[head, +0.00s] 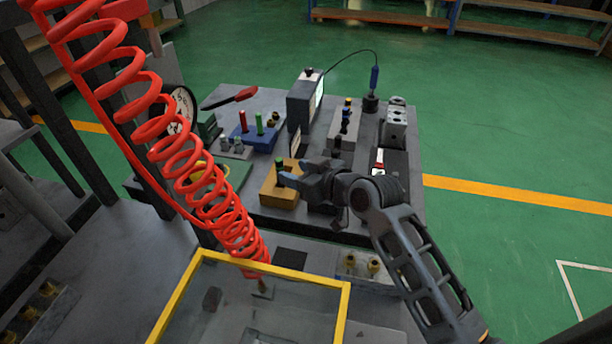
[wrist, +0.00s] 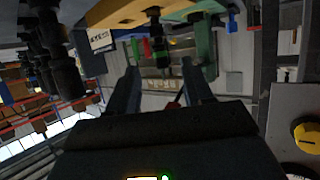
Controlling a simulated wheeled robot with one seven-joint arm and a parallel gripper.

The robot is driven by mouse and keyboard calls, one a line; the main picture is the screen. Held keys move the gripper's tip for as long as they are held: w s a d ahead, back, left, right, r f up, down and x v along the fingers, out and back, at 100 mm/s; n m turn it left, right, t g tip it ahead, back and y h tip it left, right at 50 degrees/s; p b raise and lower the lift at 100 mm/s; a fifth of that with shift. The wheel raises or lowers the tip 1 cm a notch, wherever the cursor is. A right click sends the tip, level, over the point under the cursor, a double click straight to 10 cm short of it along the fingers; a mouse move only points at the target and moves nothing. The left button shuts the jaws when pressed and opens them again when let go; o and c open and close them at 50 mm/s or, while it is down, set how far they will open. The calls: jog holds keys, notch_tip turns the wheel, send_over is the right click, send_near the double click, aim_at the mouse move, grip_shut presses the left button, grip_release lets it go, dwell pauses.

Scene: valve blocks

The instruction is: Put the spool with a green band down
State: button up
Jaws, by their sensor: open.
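The dark spool with a green band (head: 279,165) stands upright on the ochre block (head: 280,197) near the front of the table. My gripper (head: 289,174) is right beside the spool in the head view. In the wrist view its two fingers (wrist: 163,84) are spread apart, with the spool beyond and between their tips. I see no finger closed on it. Whether a finger touches it, I cannot tell.
A blue block (head: 252,137) with red and green pegs stands behind on the left. A grey box with a screen (head: 304,98) stands at the back. A red coiled hose (head: 190,160) hangs at left. A yellow-framed clear panel (head: 250,268) is in front.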

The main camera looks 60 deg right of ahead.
jog(key=shift+v, duration=1.45)
jog(key=shift+s, duration=0.1)
